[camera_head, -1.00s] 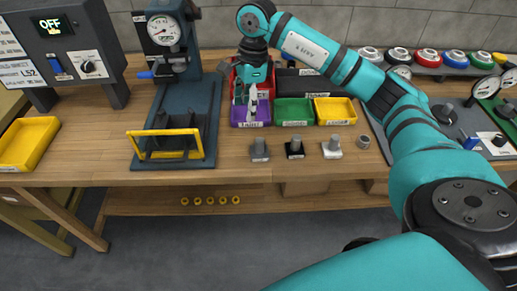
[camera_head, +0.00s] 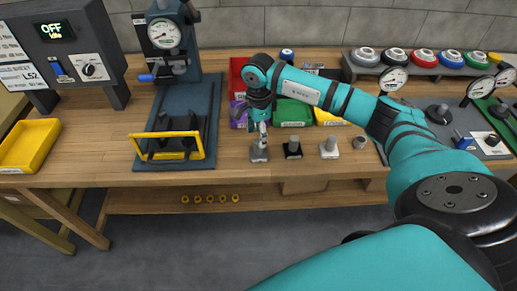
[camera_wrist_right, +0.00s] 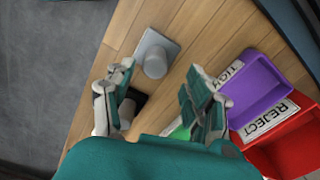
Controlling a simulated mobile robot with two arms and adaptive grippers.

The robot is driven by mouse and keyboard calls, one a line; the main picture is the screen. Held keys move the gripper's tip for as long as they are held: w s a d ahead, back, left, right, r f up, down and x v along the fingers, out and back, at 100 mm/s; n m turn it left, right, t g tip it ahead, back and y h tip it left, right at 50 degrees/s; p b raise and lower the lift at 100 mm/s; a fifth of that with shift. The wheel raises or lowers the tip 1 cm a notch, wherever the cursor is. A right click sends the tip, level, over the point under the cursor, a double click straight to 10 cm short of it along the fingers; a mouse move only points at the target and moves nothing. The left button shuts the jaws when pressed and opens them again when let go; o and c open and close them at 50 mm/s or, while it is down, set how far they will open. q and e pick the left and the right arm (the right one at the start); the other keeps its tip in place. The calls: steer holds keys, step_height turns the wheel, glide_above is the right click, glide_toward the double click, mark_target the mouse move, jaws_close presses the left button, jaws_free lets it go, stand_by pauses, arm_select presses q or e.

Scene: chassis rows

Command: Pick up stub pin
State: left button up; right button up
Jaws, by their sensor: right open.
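Three short upright pins on square bases stand in a row near the bench's front edge: a dark grey one (camera_head: 259,152), a black-based one (camera_head: 293,150) and a light grey one (camera_head: 330,149). I cannot tell which is the stub pin. My right gripper (camera_head: 262,130) is open and empty, just behind and above the dark grey one in the head view. In the right wrist view, a grey pin on its square base (camera_wrist_right: 155,57) shows beyond the open fingertips (camera_wrist_right: 162,85). A black base (camera_wrist_right: 132,103) is partly hidden by a finger. My left gripper is out of view.
A purple bin (camera_wrist_right: 250,85), a red bin (camera_wrist_right: 295,140) and a green bin (camera_head: 293,112) stand behind the pins. A press with a yellow guard (camera_head: 166,156) stands left. A small grey ring (camera_head: 360,142) lies right of the row.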

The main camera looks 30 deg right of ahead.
steer(key=f, duration=0.1)
steer(key=f+p, duration=0.1)
steer(key=f, duration=0.1)
steer(key=shift+s+a+f, duration=0.2)
steer(key=shift+s+f, duration=0.1)
steer(key=shift+f, duration=0.55)
jaws_close()
steer(key=shift+w+r, duration=0.1)
